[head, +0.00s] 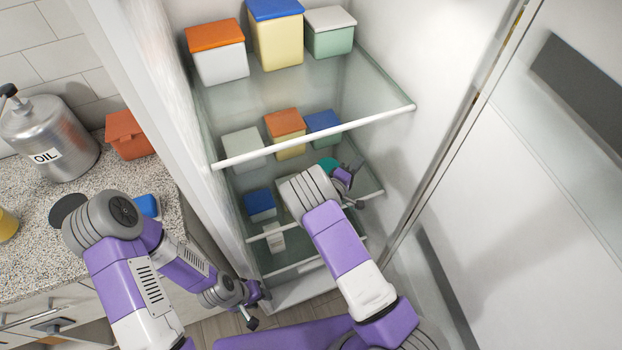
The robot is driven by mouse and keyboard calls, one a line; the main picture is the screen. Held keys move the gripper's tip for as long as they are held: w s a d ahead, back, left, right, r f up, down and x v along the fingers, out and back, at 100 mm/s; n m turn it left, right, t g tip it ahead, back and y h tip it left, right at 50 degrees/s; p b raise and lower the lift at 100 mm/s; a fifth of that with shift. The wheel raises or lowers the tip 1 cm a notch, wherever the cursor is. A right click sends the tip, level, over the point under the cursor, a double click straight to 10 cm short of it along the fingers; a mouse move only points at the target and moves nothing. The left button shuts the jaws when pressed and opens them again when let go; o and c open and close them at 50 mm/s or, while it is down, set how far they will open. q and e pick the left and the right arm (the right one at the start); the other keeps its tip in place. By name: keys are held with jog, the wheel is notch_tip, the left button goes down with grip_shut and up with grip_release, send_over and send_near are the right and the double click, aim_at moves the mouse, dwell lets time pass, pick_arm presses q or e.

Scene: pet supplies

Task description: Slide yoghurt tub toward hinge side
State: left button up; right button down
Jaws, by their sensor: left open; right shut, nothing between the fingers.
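No label shows which container is the yoghurt tub. A teal round shape (328,164) shows on the middle shelf, partly hidden behind my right wrist. My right gripper (352,188) is inside the open fridge at the right of that shelf, close to the teal shape. It is shut and empty; I cannot tell whether it touches the teal shape. My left gripper (254,306) is open and empty, low in front of the fridge. The open fridge door (560,150) is on the right.
The glass top shelf (290,100) holds orange-, blue- and green-and-white boxes. Below are more boxes, including a blue-lidded one (260,205) and a small white item (275,240). The counter (40,240) at left holds an oil can (48,140) and an orange tub (128,135).

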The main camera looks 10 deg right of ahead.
jog(key=w+a+b, duration=0.1)
jog(key=a+b, duration=0.2)
jog(key=a, duration=1.4)
jog(key=f, duration=0.2)
jog(key=d+f+b, duration=0.1)
jog(key=f, duration=0.2)
jog(key=shift+w+f, duration=0.1)
jog(key=shift+d, duration=0.4)
jog(key=d, duration=0.4)
jog(key=shift+s+d, duration=0.2)
jog(key=shift+s, duration=0.05)
jog(key=shift+a, duration=0.1)
jog(key=p+v, duration=0.1)
jog(key=v, duration=0.6)
jog(key=shift+s+a+p, duration=0.15)
jog(key=shift+a+p, duration=0.05)
jog(key=shift+p, duration=0.15)
